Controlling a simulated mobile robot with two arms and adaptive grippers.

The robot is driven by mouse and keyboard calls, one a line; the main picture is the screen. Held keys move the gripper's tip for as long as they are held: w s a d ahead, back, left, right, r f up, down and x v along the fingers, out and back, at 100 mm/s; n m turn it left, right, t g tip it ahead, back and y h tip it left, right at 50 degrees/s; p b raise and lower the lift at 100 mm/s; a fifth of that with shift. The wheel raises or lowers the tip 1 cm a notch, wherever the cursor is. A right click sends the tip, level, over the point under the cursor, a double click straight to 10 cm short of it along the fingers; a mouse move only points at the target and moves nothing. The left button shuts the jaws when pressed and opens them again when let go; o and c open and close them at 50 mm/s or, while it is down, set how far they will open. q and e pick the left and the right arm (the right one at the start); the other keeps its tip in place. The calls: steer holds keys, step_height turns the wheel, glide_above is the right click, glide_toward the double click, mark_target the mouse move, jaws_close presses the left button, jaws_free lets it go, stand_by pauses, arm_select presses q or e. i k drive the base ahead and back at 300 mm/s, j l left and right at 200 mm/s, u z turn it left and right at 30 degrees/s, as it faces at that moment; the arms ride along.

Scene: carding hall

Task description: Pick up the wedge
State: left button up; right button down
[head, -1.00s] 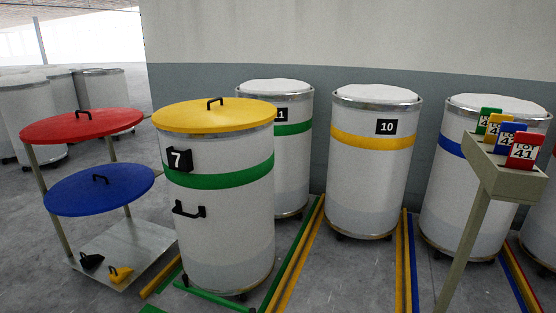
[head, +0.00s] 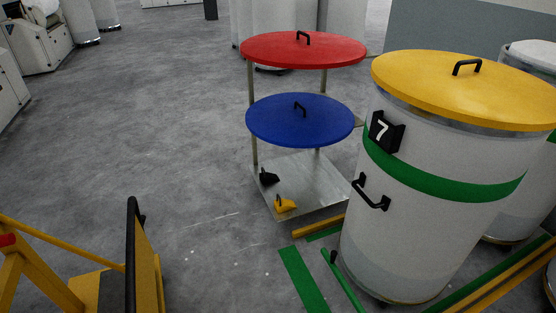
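Two small wedge-shaped pieces with handles sit on the metal bottom shelf (head: 313,178) of a lid rack in the head view. One is a black wedge (head: 268,179) near the shelf's left edge. The other is a yellow wedge (head: 285,206) with a dark handle, at the shelf's front left corner. The wedges are apart from each other. Neither of my grippers shows in the view.
Above the shelf are a blue lid (head: 300,121) and a red lid (head: 303,49). Can 7 (head: 420,225), with a yellow lid (head: 465,89), stands right of the rack. A yellow frame (head: 147,270) is at lower left. Open floor (head: 190,170) lies left of the rack.

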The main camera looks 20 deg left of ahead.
mark_target(281, 205)
steer(key=i+j+u, duration=0.1)
steer(key=i+u, duration=0.25)
steer(key=i, duration=0.15)
steer(key=i+u, duration=0.35)
steer(key=i, duration=0.15)
